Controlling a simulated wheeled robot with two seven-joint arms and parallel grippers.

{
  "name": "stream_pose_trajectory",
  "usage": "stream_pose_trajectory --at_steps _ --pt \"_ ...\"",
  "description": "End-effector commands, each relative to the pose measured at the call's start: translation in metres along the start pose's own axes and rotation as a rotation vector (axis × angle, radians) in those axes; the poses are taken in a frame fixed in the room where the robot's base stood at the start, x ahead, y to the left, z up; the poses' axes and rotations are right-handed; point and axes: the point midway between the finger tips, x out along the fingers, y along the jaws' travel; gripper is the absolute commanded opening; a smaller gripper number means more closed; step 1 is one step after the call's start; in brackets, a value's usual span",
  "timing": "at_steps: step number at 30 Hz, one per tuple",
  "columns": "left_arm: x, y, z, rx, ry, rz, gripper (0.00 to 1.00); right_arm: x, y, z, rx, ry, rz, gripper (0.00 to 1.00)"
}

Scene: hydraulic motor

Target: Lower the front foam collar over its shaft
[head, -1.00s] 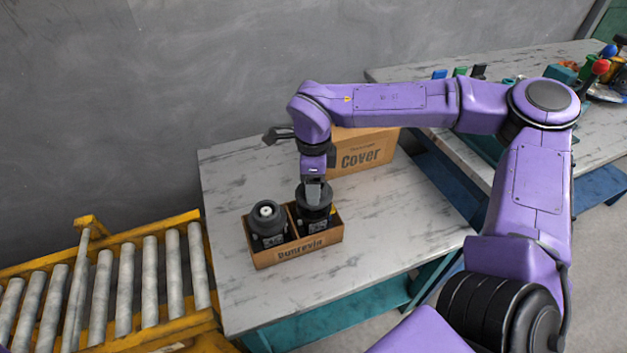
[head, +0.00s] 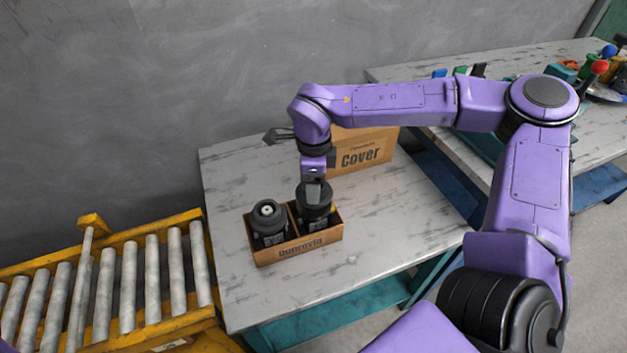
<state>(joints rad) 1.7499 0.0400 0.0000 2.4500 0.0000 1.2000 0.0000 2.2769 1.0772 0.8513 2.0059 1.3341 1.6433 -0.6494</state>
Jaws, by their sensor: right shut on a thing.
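An open cardboard box (head: 300,246) on the marbled table holds two dark motors side by side. The left motor (head: 268,236) stands upright with a black round collar (head: 267,213) around its pale shaft tip. The right motor (head: 312,226) stands in the other compartment under my right gripper. My right gripper (head: 314,190) points straight down and is shut on a black foam collar (head: 315,205) at the top of this motor. The fingers hide this motor's shaft, and I cannot tell how far the collar sits down over it. My left gripper is out of view.
A closed box marked "Cover" (head: 362,152) stands behind my right gripper. A yellow roller conveyor (head: 125,285) is at the left of the table (head: 400,230). A second table (head: 600,135) with tools is at the back right. The table's right part is clear.

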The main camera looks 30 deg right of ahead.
Motion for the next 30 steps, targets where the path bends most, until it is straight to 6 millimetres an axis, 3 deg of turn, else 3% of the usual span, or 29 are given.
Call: stream_pose_trajectory --at_steps 30 --pt "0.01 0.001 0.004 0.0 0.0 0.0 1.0 0.034 0.0 0.0 0.0 0.001 0.0 0.32"
